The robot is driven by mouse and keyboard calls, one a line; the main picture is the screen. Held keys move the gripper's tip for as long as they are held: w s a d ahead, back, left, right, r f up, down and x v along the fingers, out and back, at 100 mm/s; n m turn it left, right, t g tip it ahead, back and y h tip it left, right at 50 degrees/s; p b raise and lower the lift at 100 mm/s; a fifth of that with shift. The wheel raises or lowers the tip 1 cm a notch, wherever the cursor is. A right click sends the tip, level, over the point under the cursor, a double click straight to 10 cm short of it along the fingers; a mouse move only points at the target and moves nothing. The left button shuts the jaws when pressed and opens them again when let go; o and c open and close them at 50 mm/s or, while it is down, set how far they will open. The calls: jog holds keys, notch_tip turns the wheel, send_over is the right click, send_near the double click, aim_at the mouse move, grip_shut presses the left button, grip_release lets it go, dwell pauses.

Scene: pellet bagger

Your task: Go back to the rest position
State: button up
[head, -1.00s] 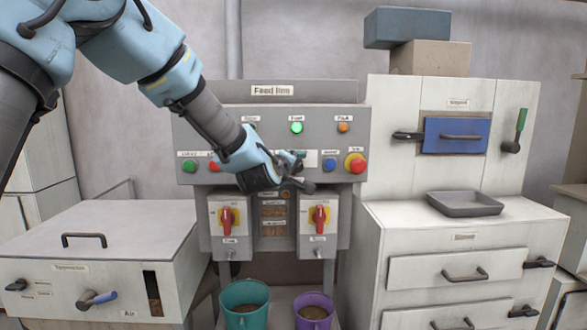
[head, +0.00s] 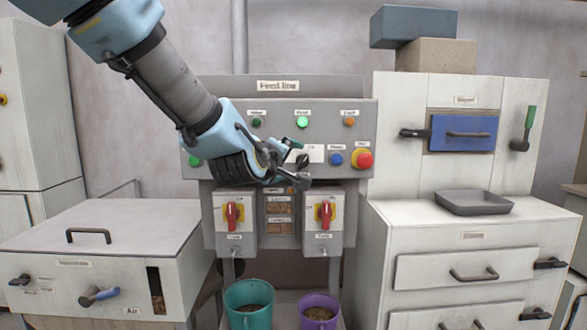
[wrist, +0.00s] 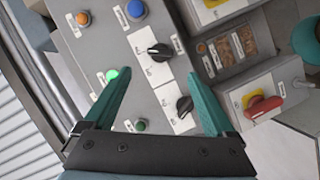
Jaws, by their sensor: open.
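My gripper (head: 300,170) is in front of the grey Feed line panel (head: 230,118) in the head view, a little above the two red switches. In the wrist view its two teal fingers (wrist: 165,95) are spread apart with nothing between them. A lit green lamp (wrist: 112,76) is beside the left finger. Whether the fingers touch the panel cannot be told, but they look apart from it. My arm hides part of the panel's left side in the head view.
Red-handled switches (head: 325,212) sit below the panel. A teal bucket (head: 248,303) and a purple bucket (head: 318,311) stand under them. A white cabinet with a tray (head: 473,202) is at right, a low white box (head: 95,240) at left. The space above the panel is clear.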

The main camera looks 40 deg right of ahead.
jog(key=shift+v, duration=0.75)
jog(key=w+a+f+m+g+y, duration=0.1)
jog(key=w+a+f+y, duration=0.45)
jog(key=a, duration=0.65)
jog(key=w+a+f+y, duration=0.3)
jog(key=w+a+f, duration=0.4)
jog(key=a, duration=0.5)
jog(key=s+a+f+g+y, duration=0.1)
jog(key=s+a+f+g, duration=0.1)
jog(key=a, duration=0.6)
jog(key=s+a+f+g+y, duration=0.1)
jog(key=s+a+f, duration=0.3)
jog(key=a, duration=0.5)
jog(key=s+a+f+g+y, duration=0.2)
jog(key=s+a+f+y, duration=0.1)
jog(key=a, duration=0.5)
jog(key=shift+s+a+f+m+g, duration=0.3)
jog(key=shift+s+f, duration=0.1)
jog(key=shift+s, duration=0.3)
